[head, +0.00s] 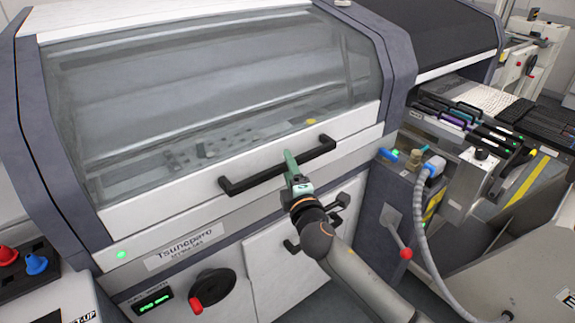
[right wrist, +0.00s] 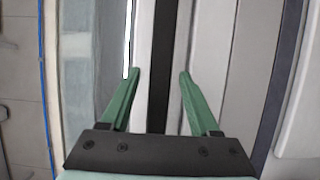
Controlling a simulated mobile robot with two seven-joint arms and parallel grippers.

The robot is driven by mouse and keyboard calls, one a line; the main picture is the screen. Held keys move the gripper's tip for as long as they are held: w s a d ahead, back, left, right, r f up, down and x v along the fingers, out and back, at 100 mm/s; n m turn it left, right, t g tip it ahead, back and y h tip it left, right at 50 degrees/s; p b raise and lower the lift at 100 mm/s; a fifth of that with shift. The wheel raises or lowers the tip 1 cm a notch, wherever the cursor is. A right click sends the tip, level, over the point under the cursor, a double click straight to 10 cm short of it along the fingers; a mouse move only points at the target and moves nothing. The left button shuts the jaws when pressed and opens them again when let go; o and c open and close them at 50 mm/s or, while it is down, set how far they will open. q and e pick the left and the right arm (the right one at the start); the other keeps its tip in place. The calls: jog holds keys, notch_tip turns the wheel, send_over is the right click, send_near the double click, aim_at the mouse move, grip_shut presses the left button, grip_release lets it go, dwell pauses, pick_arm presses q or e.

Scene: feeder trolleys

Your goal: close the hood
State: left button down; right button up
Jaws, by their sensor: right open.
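The hood (head: 200,85) is a large clear window in a white frame on the grey machine. It is down, its lower edge lying along the white front panel with no clear gap. The hood's black bar handle (head: 240,183) runs along the lower frame. My right gripper (head: 290,162) is at the handle's middle-right, its green fingers open. In the right wrist view, the dark handle bar (right wrist: 162,45) runs between the spread fingers (right wrist: 160,74) of that gripper. I cannot tell if either finger touches it. My left gripper is not in view.
Below the hood are a red-black knob (head: 212,288) and a white lower door (head: 270,255). To the right, a feeder trolley holds several coloured feeders (head: 455,115), with a grey hose (head: 420,225) and a red-tipped lever (head: 405,253). A button box (head: 25,270) stands at left.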

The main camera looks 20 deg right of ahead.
jog(key=shift+w, duration=0.7)
grip_shut()
dwell(1.1)
